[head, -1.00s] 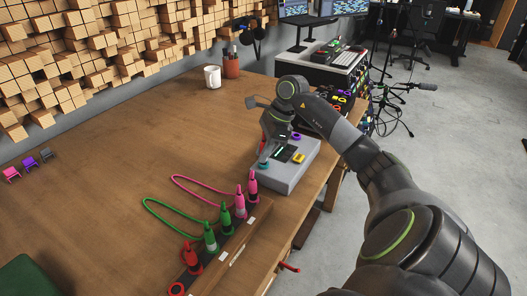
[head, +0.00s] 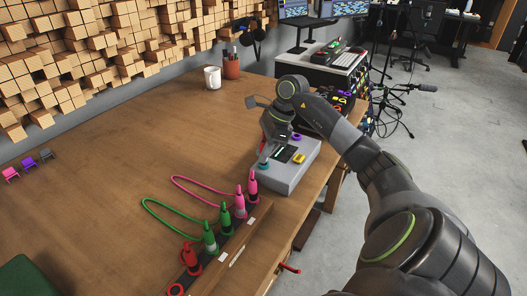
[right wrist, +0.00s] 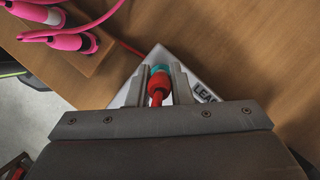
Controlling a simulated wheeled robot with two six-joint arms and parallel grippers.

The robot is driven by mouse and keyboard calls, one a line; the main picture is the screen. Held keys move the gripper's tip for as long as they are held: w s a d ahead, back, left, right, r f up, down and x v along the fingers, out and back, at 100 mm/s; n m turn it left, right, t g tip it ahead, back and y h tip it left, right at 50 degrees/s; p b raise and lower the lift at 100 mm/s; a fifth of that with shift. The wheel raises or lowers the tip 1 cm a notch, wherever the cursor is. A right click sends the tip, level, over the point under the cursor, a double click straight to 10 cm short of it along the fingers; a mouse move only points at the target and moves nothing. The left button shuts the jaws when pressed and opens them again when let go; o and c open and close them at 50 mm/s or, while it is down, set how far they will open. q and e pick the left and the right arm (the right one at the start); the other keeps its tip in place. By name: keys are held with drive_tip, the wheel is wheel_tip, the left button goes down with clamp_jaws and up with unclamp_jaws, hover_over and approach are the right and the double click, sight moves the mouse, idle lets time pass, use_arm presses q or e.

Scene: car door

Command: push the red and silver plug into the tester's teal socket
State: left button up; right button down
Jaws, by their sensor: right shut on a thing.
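The tester (head: 292,178) is a grey box with a dark screen near the table's right edge. Its teal socket (head: 263,166) is at the front left corner. My right gripper (right wrist: 158,90) is shut on the red and silver plug (right wrist: 157,86), with one finger on each side. In the right wrist view the teal socket (right wrist: 160,69) shows right at the plug's far end. How deep the plug sits cannot be told; its silver part is not clearly visible. In the head view my right gripper (head: 266,155) is over that corner and hides the plug. My left gripper is not in view.
A wooden rack (head: 235,240) with upright red, green and pink plugs stands in front of the tester. Pink and green cords loop on the table. A white mug (head: 212,77) and a pen cup (head: 231,67) stand behind. The table's middle is clear.

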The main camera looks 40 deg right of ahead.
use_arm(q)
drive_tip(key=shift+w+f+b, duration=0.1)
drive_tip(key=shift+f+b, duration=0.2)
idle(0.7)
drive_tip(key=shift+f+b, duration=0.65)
use_arm(e)
drive_tip(key=shift+f, duration=0.65)
drive_tip(key=c, duration=1.2)
unclamp_jaws()
drive_tip(key=shift+c, duration=0.2)
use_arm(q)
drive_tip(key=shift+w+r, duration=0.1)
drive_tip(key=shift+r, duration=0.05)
use_arm(e)
drive_tip(key=shift+v, duration=0.75)
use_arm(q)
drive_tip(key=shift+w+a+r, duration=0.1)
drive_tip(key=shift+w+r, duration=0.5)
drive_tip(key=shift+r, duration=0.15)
use_arm(e)
drive_tip(key=v, duration=1.6)
